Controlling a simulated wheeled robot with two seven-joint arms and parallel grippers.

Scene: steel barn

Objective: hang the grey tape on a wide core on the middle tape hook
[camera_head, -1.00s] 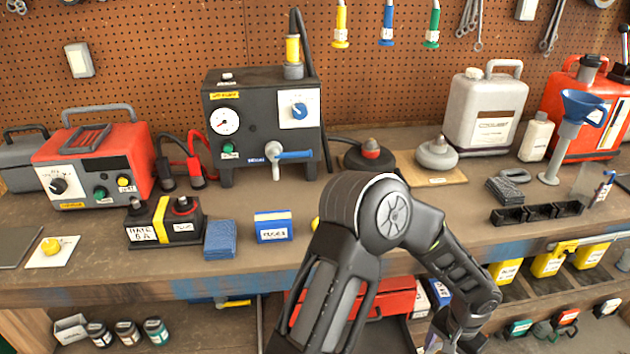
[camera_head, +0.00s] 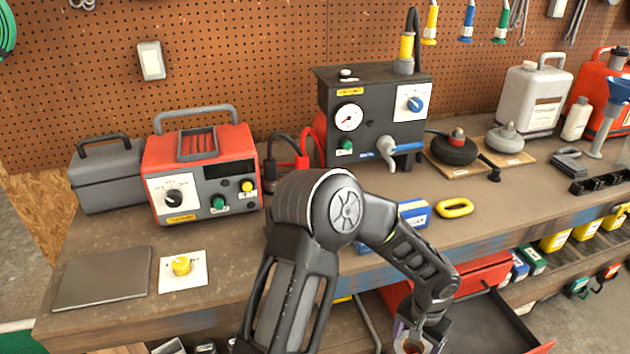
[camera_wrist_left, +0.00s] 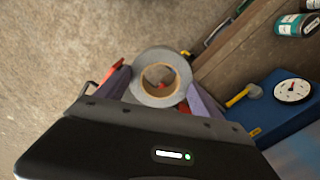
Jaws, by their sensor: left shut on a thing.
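The grey tape on a wide core (camera_wrist_left: 142,95) shows in the left wrist view as a grey ring with a tan inner core, face toward the camera. My left gripper (camera_wrist_left: 161,92) is shut on it, with a finger on each side of the roll. In the head view my left gripper (camera_head: 418,340) is low at the bottom edge, in front of the bench, and only part of it shows. The tape is hard to make out there. I cannot make out the tape hooks in either view. My right gripper is not in view.
An open red drawer (camera_head: 530,345) juts out below, near my left gripper. A pegboard (camera_head: 240,50) stands behind.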

